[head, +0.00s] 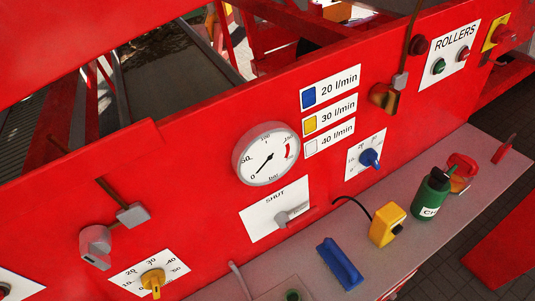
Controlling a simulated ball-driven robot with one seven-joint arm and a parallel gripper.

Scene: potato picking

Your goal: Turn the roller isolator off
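The white ROLLERS plate (449,54) is on the red panel at the upper right, with a green button (439,66) and a red button (463,54). To its right, a yellow plate (488,45) carries a red knob (504,33); it may be the roller isolator, but I see no label, and its on or off position is too small to tell. My gripper is not in view.
A pressure gauge (266,154), a SHUT plate (258,222) with a grey lever, a blue dial (370,159) and a yellow dial (153,281) are on the panel. The ledge below holds a blue brush-like block (338,264), a yellow box (385,222) and a green bottle (429,197).

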